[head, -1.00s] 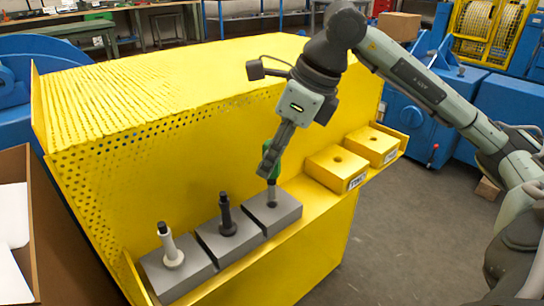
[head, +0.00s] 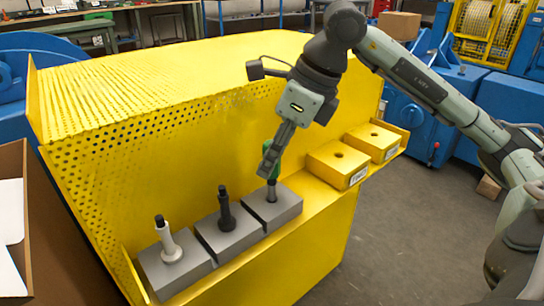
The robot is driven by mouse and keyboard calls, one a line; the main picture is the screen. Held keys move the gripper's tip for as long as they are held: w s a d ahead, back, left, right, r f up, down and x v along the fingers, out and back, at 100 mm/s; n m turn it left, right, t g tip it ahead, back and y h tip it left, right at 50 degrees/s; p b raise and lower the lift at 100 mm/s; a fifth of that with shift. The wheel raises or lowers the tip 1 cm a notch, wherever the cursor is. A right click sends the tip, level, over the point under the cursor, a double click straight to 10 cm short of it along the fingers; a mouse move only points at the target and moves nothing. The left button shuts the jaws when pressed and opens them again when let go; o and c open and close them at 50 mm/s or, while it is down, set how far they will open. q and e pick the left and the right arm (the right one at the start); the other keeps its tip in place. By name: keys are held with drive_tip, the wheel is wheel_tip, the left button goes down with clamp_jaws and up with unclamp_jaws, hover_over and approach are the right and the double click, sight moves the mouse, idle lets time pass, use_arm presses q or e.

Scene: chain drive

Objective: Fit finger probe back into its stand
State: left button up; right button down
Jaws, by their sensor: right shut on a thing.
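My right gripper (head: 268,166) is shut on a tool with a green handle (head: 277,148), which I take to be the finger probe. Its thin grey shaft (head: 271,191) points down, nearly upright, at the middle of the rightmost grey block (head: 288,206). The shaft's lower end meets the block top in the picture; I cannot tell whether it is in a hole. The fingers hide part of the handle. Two yellow blocks (head: 335,165) (head: 375,143), each with a round hole on top, stand to the right, with small white labels too small to read. My left gripper is out of view.
A white tool with a black top (head: 167,240) and a black tool (head: 226,210) stand upright in the other two grey blocks. All blocks sit on a yellow ledge (head: 318,204) with a perforated yellow guard (head: 200,150) close behind. Grey floor lies in front.

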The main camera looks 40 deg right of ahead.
drive_tip(key=shift+f+b, duration=1.25)
drive_tip(key=shift+f, duration=0.15)
drive_tip(key=c, duration=1.2)
unclamp_jaws()
drive_tip(key=v, duration=1.2)
drive_tip(key=shift+r, duration=0.1)
